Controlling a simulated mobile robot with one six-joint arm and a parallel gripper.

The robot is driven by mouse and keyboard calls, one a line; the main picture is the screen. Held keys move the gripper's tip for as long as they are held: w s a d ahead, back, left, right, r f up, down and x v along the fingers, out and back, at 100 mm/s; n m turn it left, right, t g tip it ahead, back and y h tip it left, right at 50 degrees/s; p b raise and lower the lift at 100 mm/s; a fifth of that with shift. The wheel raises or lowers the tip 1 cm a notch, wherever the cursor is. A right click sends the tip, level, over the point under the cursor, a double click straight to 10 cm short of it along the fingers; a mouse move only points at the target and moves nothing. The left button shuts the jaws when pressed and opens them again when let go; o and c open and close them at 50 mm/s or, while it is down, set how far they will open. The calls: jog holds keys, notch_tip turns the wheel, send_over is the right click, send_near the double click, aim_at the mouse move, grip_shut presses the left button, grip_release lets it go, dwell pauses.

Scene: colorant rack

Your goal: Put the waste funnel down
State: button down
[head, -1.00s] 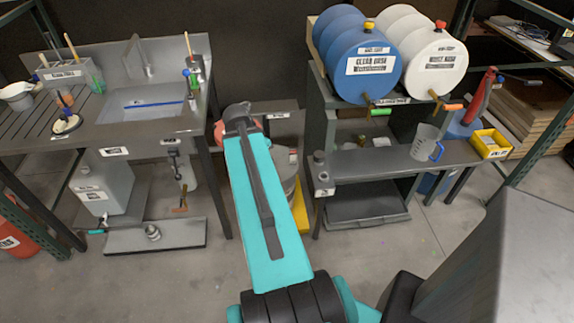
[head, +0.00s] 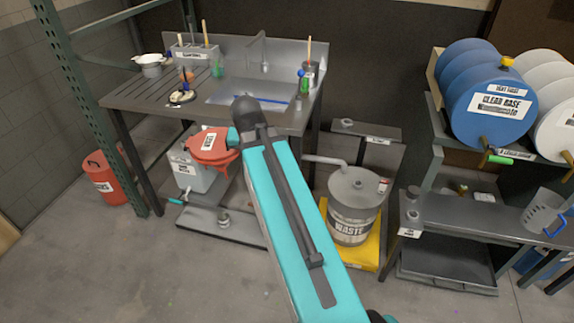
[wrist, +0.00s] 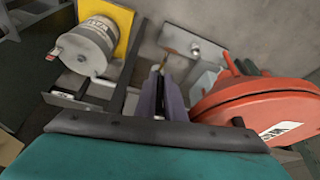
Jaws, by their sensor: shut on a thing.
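The waste funnel (head: 208,150) is a wide, round, red-orange piece with a white label. In the head view it is held up to the left of my arm, in front of the sink bench. In the wrist view the funnel (wrist: 255,103) fills the right side. My gripper (wrist: 166,92) is shut on it; the grip itself is mostly hidden. The grey waste drum (head: 352,205) stands on a yellow base (head: 368,255) to the right of my arm. The drum (wrist: 84,50) also shows at upper left in the wrist view, apart from the funnel.
The sink bench (head: 128,98) stands behind the funnel, with a grey container (head: 192,180) below it. A small grey shelf (head: 375,131) is behind the drum. The colorant rack (head: 440,215) is at right, a red bin (head: 105,180) at left. Floor at front left is clear.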

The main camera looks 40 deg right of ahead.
jog(key=w+a+r+n+y+b, duration=0.1)
jog(key=w+a+r+n+b, duration=0.1)
jog(key=a, duration=0.8)
jog(key=w+a+r+n+y+b, duration=0.1)
jog(key=a+n+b, duration=0.1)
jog(key=a+n, duration=0.3)
jog(key=a, duration=0.4)
jog(key=shift+w+a+r+t+y, duration=0.3)
jog(key=shift+w+a+r+t, duration=0.05)
jog(key=shift+t, duration=0.05)
jog(key=shift+s, duration=0.1)
